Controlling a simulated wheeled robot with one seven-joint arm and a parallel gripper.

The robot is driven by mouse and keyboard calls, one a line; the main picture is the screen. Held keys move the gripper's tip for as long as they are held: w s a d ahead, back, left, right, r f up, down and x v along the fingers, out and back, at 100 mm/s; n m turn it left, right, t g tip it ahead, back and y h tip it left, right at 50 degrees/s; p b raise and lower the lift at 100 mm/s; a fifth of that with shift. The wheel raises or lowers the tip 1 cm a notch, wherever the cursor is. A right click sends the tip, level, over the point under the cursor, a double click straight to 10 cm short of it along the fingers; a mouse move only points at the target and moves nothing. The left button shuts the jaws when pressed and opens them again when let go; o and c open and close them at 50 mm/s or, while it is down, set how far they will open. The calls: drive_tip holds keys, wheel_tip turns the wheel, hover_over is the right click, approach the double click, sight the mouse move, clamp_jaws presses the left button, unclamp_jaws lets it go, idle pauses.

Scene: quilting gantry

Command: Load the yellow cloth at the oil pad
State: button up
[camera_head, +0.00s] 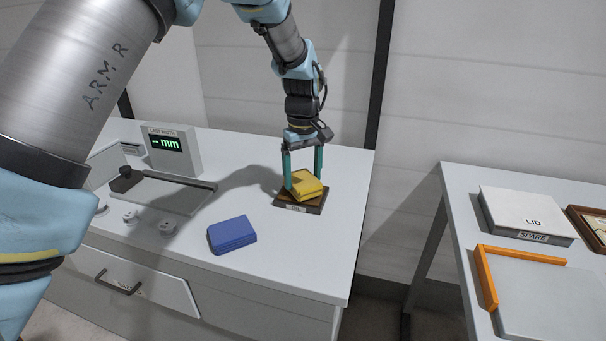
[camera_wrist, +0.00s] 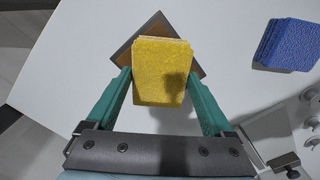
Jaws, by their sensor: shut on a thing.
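The yellow cloth (camera_head: 306,185) is a folded block at the oil pad, on the right part of the white cabinet top. My gripper (camera_head: 303,174) points down with its green fingers shut on the cloth's sides. The wrist view shows the yellow cloth (camera_wrist: 162,72) between the two fingers of my gripper (camera_wrist: 161,88). The oil pad (camera_head: 314,207) is a dark-framed square with a brown inside, under the cloth. Its frame also shows in the wrist view (camera_wrist: 153,24), turned relative to the cloth. I cannot tell whether the cloth touches the pad.
A folded blue cloth (camera_head: 232,234) lies on the cabinet top (camera_head: 290,255) to the left. Behind it are a display box (camera_head: 172,151), a flat plate (camera_head: 165,195) and small knobs. A separate table at right holds a lid box (camera_head: 528,214) and an orange corner guide (camera_head: 487,278).

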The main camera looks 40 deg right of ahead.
sight(303, 180)
drive_tip(key=shift+f, duration=0.45)
idle(1.3)
drive_tip(key=shift+r, duration=0.1)
drive_tip(key=shift+r+p, duration=2.55)
drive_tip(key=shift+r, duration=0.95)
drive_tip(key=shift+f, duration=0.1)
